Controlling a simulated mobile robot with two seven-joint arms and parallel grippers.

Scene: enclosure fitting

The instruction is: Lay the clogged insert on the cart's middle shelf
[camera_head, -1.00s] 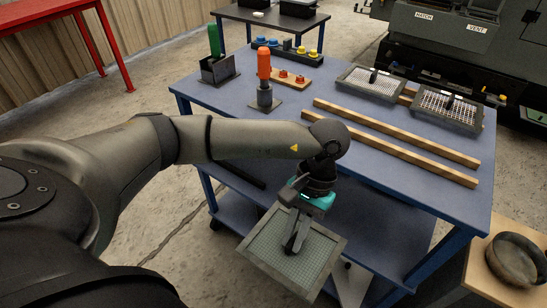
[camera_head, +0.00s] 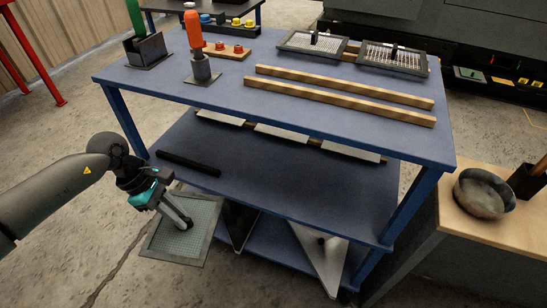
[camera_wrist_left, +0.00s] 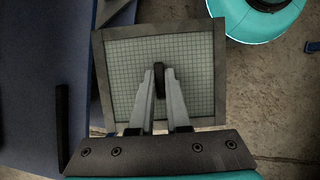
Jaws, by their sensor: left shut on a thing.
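The clogged insert is a square grey-framed panel with a pale green mesh (camera_head: 166,243); it fills the upper middle of the left wrist view (camera_wrist_left: 122,75). My left gripper (camera_head: 187,222) is shut on a dark grip at the insert's middle; its fingers (camera_wrist_left: 160,82) flank that grip in the wrist view. The insert hangs in the air, roughly flat, outside the cart's front left side. The cart's middle shelf (camera_head: 290,185) is blue and lies to the right of and beyond the insert, under the tabletop (camera_head: 230,100). My right gripper is not in view.
A black bar (camera_head: 188,163) lies at the middle shelf's left end; the rest looks bare. Pale panels (camera_head: 280,134) show at its back. Two framed inserts (camera_head: 312,43) (camera_head: 393,57) and two wooden strips (camera_head: 340,95) are on the tabletop. A bowl (camera_head: 484,194) stands right.

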